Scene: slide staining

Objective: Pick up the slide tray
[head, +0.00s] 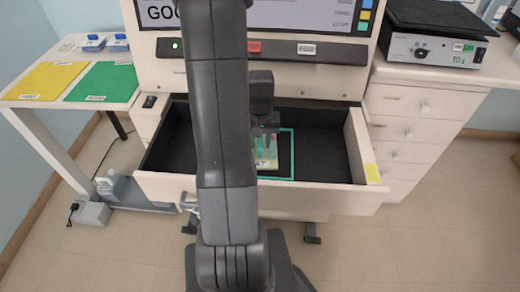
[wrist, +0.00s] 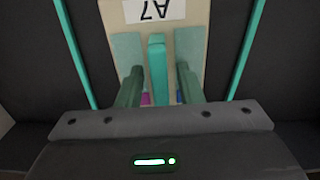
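The slide tray (wrist: 160,42) is a beige board with a white "A7" label and a teal upright handle (wrist: 158,66) in its middle, with grey-green panels on either side. In the head view the slide tray (head: 264,166) lies in the open drawer, partly hidden by my arm. My gripper (wrist: 159,76) is over the tray, its two fingers on either side of the handle with gaps showing between. It also shows in the head view (head: 267,133), above the tray. Whether the fingertips touch the tray is unclear.
A teal outline (head: 291,155) marks the dark drawer floor around the tray. A screen stands behind. A side table (head: 130,68) with yellow and green mats is left; a white cabinet (head: 400,130) is right.

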